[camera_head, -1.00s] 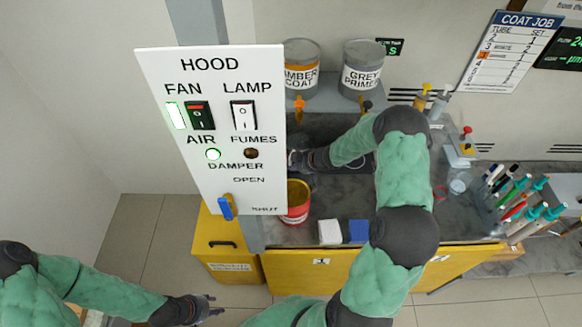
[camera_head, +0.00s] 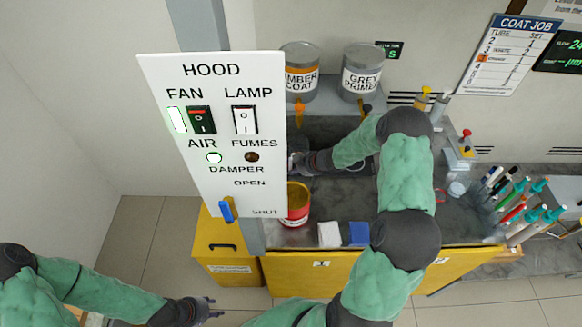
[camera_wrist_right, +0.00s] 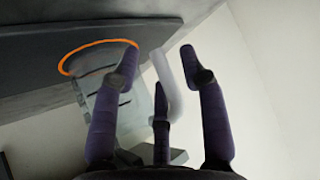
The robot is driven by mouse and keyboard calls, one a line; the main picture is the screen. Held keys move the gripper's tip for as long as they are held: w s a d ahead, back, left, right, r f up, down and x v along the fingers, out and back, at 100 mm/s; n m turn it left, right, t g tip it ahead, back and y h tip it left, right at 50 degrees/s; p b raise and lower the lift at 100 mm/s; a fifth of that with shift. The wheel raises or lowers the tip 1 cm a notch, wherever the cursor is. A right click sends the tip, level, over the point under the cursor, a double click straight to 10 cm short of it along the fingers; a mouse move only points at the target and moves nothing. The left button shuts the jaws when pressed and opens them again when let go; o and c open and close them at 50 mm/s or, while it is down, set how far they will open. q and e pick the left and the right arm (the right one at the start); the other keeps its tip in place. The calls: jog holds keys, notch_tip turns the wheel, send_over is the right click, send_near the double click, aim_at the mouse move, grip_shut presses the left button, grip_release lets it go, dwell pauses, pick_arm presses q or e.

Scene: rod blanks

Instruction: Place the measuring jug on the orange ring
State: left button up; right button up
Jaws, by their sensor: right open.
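The measuring jug (camera_wrist_right: 103,112) shows in the right wrist view as a clear grey vessel with dark marks and a pale curved handle (camera_wrist_right: 173,88). The orange ring (camera_wrist_right: 69,63) shows as an arc on the dark surface at one end of the jug. The jug overlaps the ring, but I cannot tell if it is centred. My right gripper (camera_wrist_right: 160,62) is open, its fingers around or beside the handle without visibly closing on it. In the head view the hood panel hides the jug, the ring and part of this gripper. My left gripper (camera_head: 212,308) hangs low, its jaw state unclear.
The white hood panel (camera_head: 215,190) stands in front of the right hand. A red and yellow pot (camera_head: 297,205), a white block (camera_head: 329,234) and a blue block (camera_head: 359,233) are near the bench's front edge. Two labelled cans stand behind. Pens and tools stand at the right.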

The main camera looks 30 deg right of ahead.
jog(key=p+v, duration=0.3)
jog(key=v, duration=0.8)
jog(key=shift+p, duration=0.3)
